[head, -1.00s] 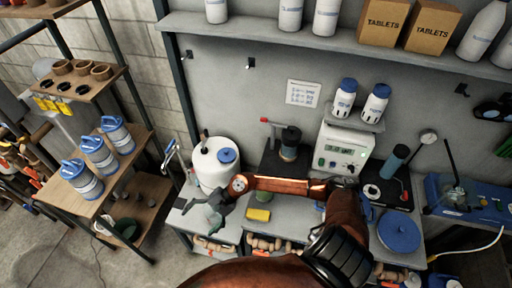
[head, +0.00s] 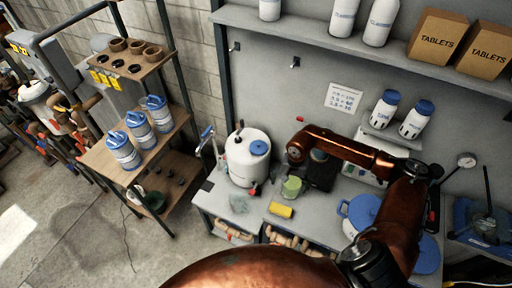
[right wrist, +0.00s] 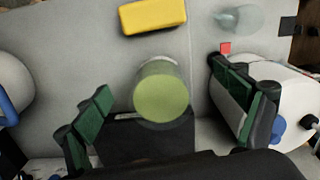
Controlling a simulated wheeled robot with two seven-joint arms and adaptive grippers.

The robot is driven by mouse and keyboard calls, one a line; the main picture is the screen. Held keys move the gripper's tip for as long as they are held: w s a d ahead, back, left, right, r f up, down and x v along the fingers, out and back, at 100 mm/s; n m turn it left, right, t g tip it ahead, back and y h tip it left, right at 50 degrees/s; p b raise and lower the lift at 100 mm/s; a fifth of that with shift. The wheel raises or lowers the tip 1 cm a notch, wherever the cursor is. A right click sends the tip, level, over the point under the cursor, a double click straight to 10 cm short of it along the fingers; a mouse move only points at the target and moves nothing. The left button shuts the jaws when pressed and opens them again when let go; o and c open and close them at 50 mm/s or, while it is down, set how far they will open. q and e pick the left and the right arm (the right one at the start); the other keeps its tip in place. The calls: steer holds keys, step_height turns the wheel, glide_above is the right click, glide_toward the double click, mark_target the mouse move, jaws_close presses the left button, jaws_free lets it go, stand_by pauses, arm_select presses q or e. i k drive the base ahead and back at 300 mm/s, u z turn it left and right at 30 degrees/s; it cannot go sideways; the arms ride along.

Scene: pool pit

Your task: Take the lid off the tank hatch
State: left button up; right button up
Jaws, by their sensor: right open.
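The white tank (head: 240,166) stands on the bench, left of my right arm, with the round blue lid (head: 260,147) seated on its top. In the right wrist view the tank (right wrist: 290,95) lies at the right edge, partly behind a finger, with blue (right wrist: 277,130) on it. My right gripper (right wrist: 163,80) is open and empty, its green-padded fingers spread. A green cup (right wrist: 160,92) shows between the fingers, apart from them. In the head view my right wrist is right of the tank and its fingers are hidden. My left gripper is not in view.
A yellow sponge (head: 281,210), the green cup (head: 291,187) and a clear glass (head: 238,203) stand in front of the tank. A blue-lidded pot (head: 360,213) is to the right. A shelf (head: 320,36) with bottles runs above.

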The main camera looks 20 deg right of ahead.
mark_target(258, 147)
steer(key=u, duration=0.05)
steer(key=i, duration=1)
steer(key=z, duration=0.05)
